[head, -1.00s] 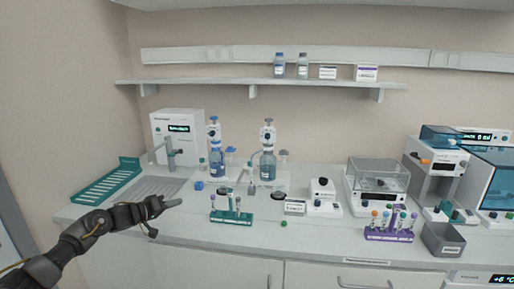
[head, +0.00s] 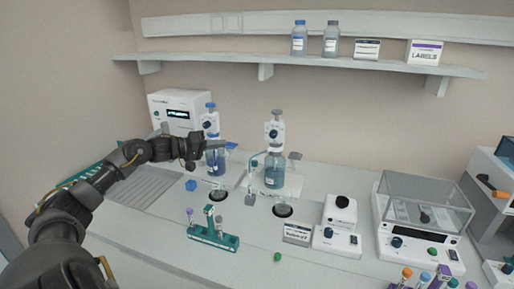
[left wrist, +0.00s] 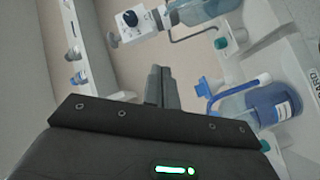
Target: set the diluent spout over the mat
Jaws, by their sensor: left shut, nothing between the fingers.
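Two bottle-top dispensers stand at the back of the bench. The left one (head: 210,123) has a blue cap and a blue bottle, partly hidden by my left gripper. The right one (head: 275,130) is white and grey with a blue-teal bottle; its thin spout (head: 258,155) bends out to the left. Which holds diluent I cannot read. Dark round mats lie in front of the left (head: 219,196) and right (head: 283,211) dispensers. My left gripper (head: 223,144) is shut and empty, pointing right between the dispensers; the left wrist view shows its closed fingers (left wrist: 160,84). My right gripper is out of view.
A teal tube rack (head: 213,238) stands in front. A label stand (head: 297,233), a small white device (head: 338,230) and a balance (head: 424,225) are to the right. A shelf (head: 300,66) runs above.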

